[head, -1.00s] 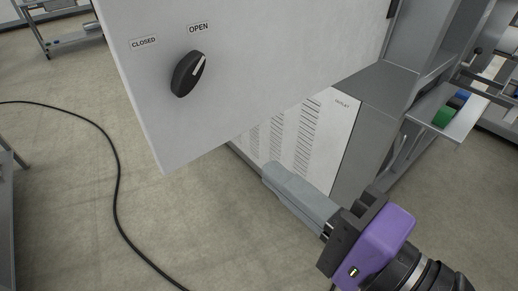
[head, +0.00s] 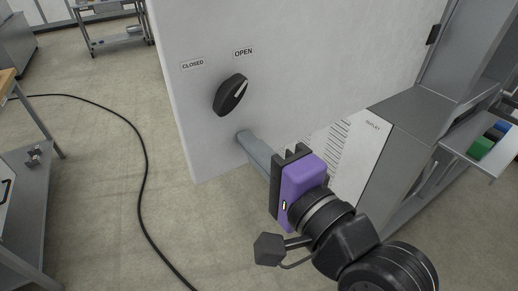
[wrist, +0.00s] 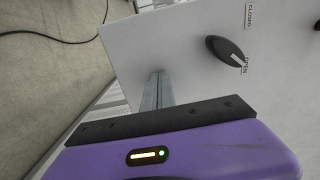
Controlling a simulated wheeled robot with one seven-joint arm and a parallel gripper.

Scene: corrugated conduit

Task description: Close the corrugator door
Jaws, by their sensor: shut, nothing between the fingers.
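The corrugator door (head: 290,60) is a large white panel that stands swung out from the grey machine, open. Its black knob (head: 230,95) sits between the CLOSED and OPEN labels, with its white mark pointing toward OPEN. The knob also shows in the wrist view (wrist: 226,50). My gripper (head: 243,136) is shut and empty, its grey fingers together just below the knob, in front of the door's face. In the wrist view the fingers (wrist: 156,78) point at the door panel; I cannot tell whether the tips touch it.
The grey machine body (head: 415,115) with a vented OUTLET panel (head: 365,150) stands behind at right. A tray holds green and blue pieces (head: 485,143). A black cable (head: 145,180) runs across the floor. A workbench (head: 35,190) stands at left. Floor left of the door is open.

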